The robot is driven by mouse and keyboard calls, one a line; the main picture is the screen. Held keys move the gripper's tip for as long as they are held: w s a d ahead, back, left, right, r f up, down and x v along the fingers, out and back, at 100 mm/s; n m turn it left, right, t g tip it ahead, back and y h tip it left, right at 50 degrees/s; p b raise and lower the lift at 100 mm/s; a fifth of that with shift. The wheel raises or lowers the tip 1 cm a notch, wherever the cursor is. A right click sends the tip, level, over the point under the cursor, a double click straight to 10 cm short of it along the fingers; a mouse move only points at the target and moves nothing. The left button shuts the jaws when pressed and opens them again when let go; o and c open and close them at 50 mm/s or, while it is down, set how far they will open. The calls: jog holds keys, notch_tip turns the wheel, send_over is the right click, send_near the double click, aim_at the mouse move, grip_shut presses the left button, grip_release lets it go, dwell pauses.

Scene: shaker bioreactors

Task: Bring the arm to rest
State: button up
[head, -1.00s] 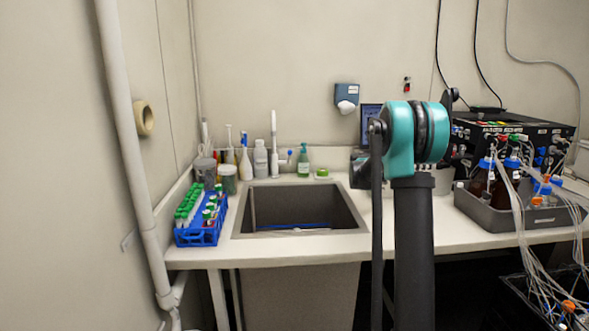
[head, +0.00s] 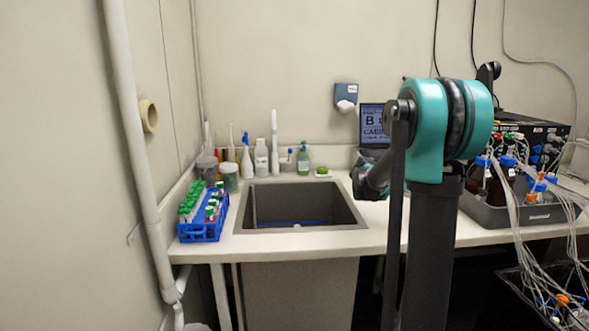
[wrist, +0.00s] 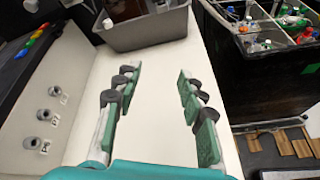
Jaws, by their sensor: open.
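My arm, with its teal joint, rises in the right half of the head view in front of the bench. Its black forearm points away, and I cannot make out the gripper there. In the wrist view my gripper (wrist: 159,76) is open, its two green-padded fingers well apart with nothing between them. It is above the white bench top (wrist: 160,130). A grey tray (wrist: 150,33) lies beyond the fingertips, apart from them.
In the head view a sink (head: 245,222) is set in the bench, with a blue tube rack (head: 203,232) at its left. A laptop (head: 372,121) stands behind my arm. Bottles with tubing fill a grey tray (head: 537,215) at right. A black crate (wrist: 275,90) stands beside the bench.

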jog(key=s+a+f+m+y, duration=0.4)
jog(key=s+a+f, duration=0.2)
jog(key=s+a, duration=0.2)
jog(key=s+a+f+m+t+y, duration=0.1)
jog(key=s+a+f+m+y, duration=0.3)
jog(key=s+a+f, duration=0.3)
jog(key=s+a+f+m+t+y, duration=0.1)
jog(key=s+a+f+m+y, duration=0.4)
jog(key=s+a, duration=0.4)
jog(key=s+f+m, duration=0.1)
jog(key=s+f, duration=0.1)
jog(key=s, duration=0.3)
jog(key=shift+s+a+f, duration=0.2)
jog(key=shift+a+f, duration=0.05)
jog(key=shift+a, duration=0.05)
